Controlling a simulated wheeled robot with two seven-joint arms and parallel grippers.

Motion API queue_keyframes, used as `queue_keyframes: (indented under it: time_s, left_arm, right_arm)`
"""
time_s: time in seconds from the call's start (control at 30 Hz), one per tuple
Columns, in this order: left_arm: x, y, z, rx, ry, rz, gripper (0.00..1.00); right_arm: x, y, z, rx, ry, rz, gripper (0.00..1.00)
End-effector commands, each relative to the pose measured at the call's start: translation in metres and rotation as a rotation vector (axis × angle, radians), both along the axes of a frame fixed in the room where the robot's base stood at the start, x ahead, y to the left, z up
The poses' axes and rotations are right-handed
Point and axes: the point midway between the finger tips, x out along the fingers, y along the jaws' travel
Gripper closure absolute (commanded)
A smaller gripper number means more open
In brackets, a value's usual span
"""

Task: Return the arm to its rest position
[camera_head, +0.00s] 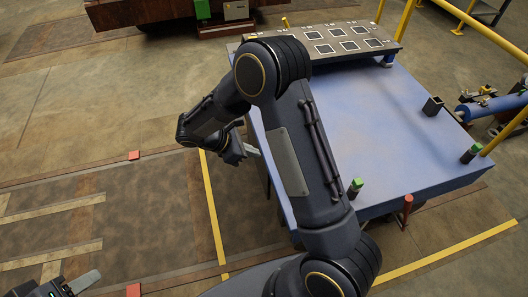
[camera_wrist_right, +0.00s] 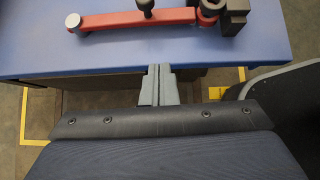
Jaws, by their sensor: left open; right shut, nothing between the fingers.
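My right arm (camera_head: 290,160) reaches up over the blue table's left side and bends back down at the elbow. My right gripper (camera_head: 252,151) hangs beside the table's left edge in the head view. In the right wrist view its two fingers (camera_wrist_right: 159,72) are together with nothing between them, in front of the blue table edge. My left gripper (camera_head: 84,281) is at the bottom left corner of the head view, over the floor. It is open, partly cut off by the frame, and no object shows in it.
The blue table (camera_head: 390,130) bears a dark panel with marked squares (camera_head: 330,42), a small dark box (camera_head: 432,105) and green-topped posts (camera_head: 470,153). The right wrist view shows a red bar (camera_wrist_right: 135,20) on the table. Yellow rails (camera_head: 480,25) stand behind.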

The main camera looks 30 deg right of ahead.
Motion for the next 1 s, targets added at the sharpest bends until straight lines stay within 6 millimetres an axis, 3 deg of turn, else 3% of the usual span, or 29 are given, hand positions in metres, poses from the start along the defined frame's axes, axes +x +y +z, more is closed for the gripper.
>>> queue_keyframes:
  time_s: [0.1,0.27,0.6,0.77,1.0]
  left_arm:
    - [0.0,0.0,0.007,0.0,0.001,0.0,0.55]
    - [0.0,0.0,0.009,0.0,0.001,0.0,0.55]
    - [0.0,0.0,0.009,0.0,0.001,0.0,0.55]
    - [0.0,0.0,0.009,0.0,0.001,0.0,0.55]
    - [0.0,0.0,0.008,0.0,0.001,0.0,0.55]
  right_arm:
    - [0.004,0.014,0.015,0.0,-0.001,0.001,1.0]
    - [0.005,0.022,0.023,0.0,0.001,0.0,1.0]
    - [0.001,0.019,0.032,0.029,-0.021,-0.037,1.0]
    - [-0.027,0.002,0.065,0.174,-0.122,-0.214,1.0]
    - [-0.099,-0.012,0.117,0.482,-0.352,-0.609,1.0]
